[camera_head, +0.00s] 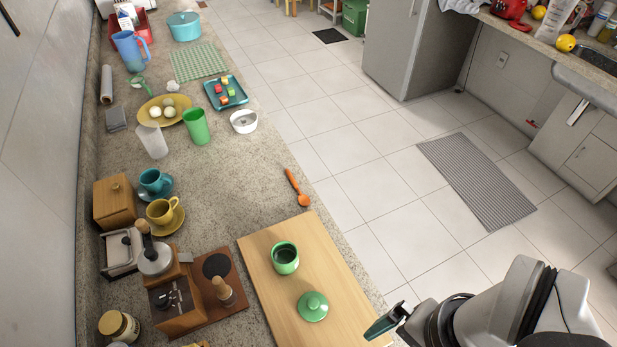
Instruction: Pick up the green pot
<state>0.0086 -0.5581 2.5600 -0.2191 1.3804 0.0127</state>
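A small green pot (285,267) stands upright and uncovered on a wooden board (345,295) on the counter. Its inside looks dark. A green lid (312,308) with a knob lies on the board in front of the pot, apart from it. My gripper (383,324) is at the lower right, by the board's right edge, to the right of the lid and apart from the pot. Nothing shows in it, but the angle hides whether its fingers are apart.
Yellow (160,212) and teal (153,181) cups stand farther left. The counter's right edge drops to a tiled floor.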

